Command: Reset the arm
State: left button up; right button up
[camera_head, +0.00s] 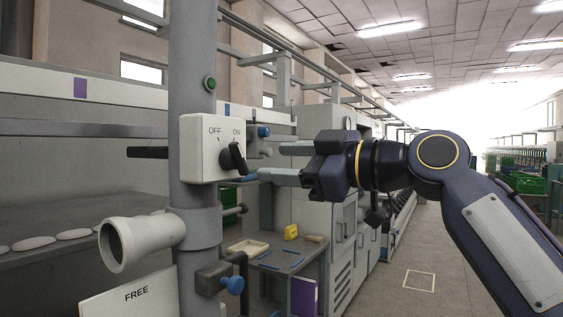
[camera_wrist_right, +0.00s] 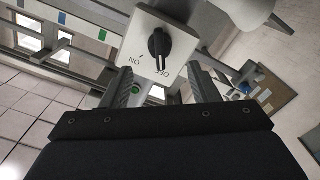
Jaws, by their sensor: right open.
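A pale switch box (camera_head: 198,135) marked OFF and ON is fixed to a grey post and carries a black rotary knob (camera_head: 234,158). The box (camera_wrist_right: 142,22) and its knob (camera_wrist_right: 158,46) also show in the right wrist view, with the lettering upside down. I cannot tell for sure which mark the knob points to. My right gripper (camera_head: 268,162) is open and empty, just right of the knob and facing it. In the wrist view its fingers (camera_wrist_right: 161,69) are spread on either side of the knob, apparently short of it. My left gripper is out of view.
The grey post (camera_head: 195,60) carries a green button (camera_head: 209,84), a white pipe end (camera_head: 140,240) and a FREE sign (camera_head: 130,296). A low table (camera_head: 275,258) with a tray and small items stands behind. The aisle floor (camera_head: 405,285) at right is clear.

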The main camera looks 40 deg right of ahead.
jog(key=s+a+f+m+g+h+p, duration=0.1)
jog(key=a+f+m+g+p, duration=0.2)
jog(key=f, duration=0.7)
jog(key=s+a+f+m+g+h+p, duration=0.1)
jog(key=s+a+f+m+g+p, duration=0.15)
jog(key=f, duration=0.75)
jog(key=s+a+f+m+g+p, duration=0.1)
jog(key=s+f+m, duration=0.1)
jog(key=f, duration=0.4)
jog(key=s+a+f+m+g+p, duration=0.1)
jog(key=s+a+f+m+g, duration=0.1)
jog(key=s+f, duration=0.3)
jog(key=s+a+f+m+g+h+p, duration=0.1)
jog(key=s+a+f+m+g+p, duration=0.1)
jog(key=f, duration=0.7)
jog(key=shift+s+f+m, duration=0.15)
jog(key=shift+s+m, duration=0.3)
jog(key=shift+s, duration=0.35)
